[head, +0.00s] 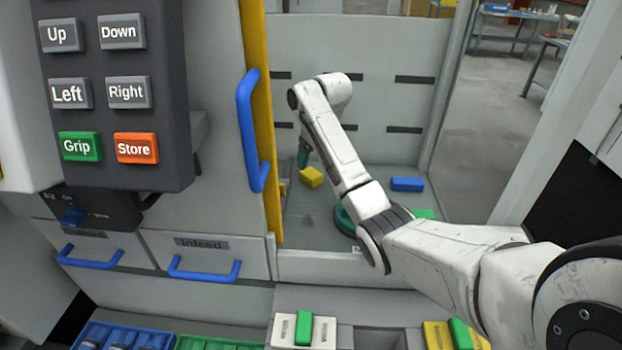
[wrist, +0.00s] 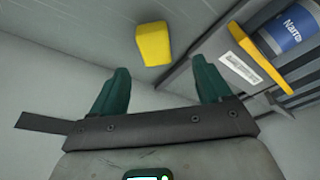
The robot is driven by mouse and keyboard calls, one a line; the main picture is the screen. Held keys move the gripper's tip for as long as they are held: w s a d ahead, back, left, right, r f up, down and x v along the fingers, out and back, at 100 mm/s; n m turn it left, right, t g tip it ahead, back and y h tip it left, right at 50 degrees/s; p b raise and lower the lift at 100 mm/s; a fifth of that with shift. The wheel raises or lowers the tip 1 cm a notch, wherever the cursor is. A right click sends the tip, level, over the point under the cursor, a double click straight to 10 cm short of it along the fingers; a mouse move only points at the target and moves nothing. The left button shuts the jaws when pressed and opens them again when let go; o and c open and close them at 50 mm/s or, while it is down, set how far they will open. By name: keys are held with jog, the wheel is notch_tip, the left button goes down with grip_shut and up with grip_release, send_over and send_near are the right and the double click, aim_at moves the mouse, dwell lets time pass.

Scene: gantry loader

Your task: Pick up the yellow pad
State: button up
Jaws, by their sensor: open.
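The yellow pad (head: 311,177) is a small block on the floor of the gantry bay. In the wrist view the yellow pad (wrist: 154,43) lies beyond the fingertips, a little left of the middle of the gap. My gripper (wrist: 158,80) has two dark green fingers spread apart with nothing between them. In the head view my gripper (head: 303,158) points down just left of and behind the pad, partly hidden by my arm. Whether a finger touches the pad cannot be told.
A blue block (head: 407,184) lies to the right on the bay floor. A green block (head: 423,214) and a teal round thing (head: 346,220) show near the front, partly behind my arm. A blue door handle (head: 254,130) stands left. A labelled blue can (wrist: 290,30) sits right in the wrist view.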

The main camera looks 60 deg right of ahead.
aim_at(311, 173)
jog(key=shift+d+x, duration=0.15)
jog(key=shift+x, duration=1.5)
jog(key=shift+d+x, duration=0.15)
jog(key=shift+x, duration=1.45)
jog(key=shift+s, duration=0.2)
jog(key=shift+c, duration=0.4)
jog(key=c, duration=1.1)
jog(key=shift+c, duration=0.2)
jog(key=shift+r, duration=0.1)
